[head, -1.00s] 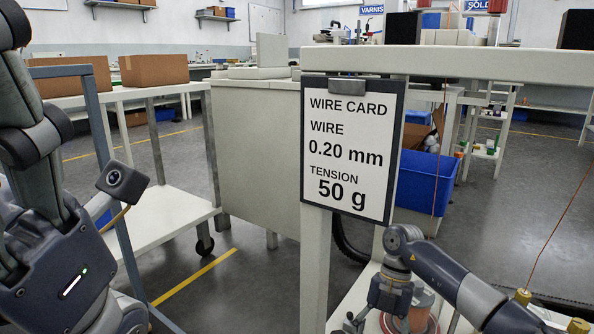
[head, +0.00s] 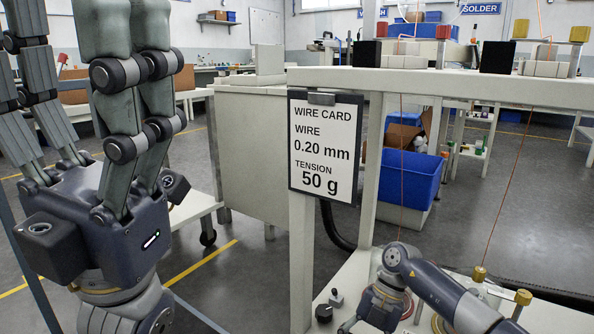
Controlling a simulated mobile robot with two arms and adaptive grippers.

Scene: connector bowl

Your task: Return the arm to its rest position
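My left gripper (head: 75,60) is large and close in the head view at the left. Its jointed fingers point up, with a wide gap between the finger groups. It is open and nothing shows between the fingers; their tips run to or past the top edge. My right arm (head: 440,290) comes in from the lower right. My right gripper (head: 375,308) is low over the white bench, partly cut off by the bottom edge. Its fingertips are not clear, so I cannot tell whether it is open or holds anything.
A wire card (head: 326,145) hangs on the white bench frame (head: 301,260). Thin copper wires run down from the upper shelf (head: 450,83) near my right arm. Black knobs (head: 323,313) and brass posts (head: 479,274) stand on the bench. A blue bin (head: 410,178) is behind.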

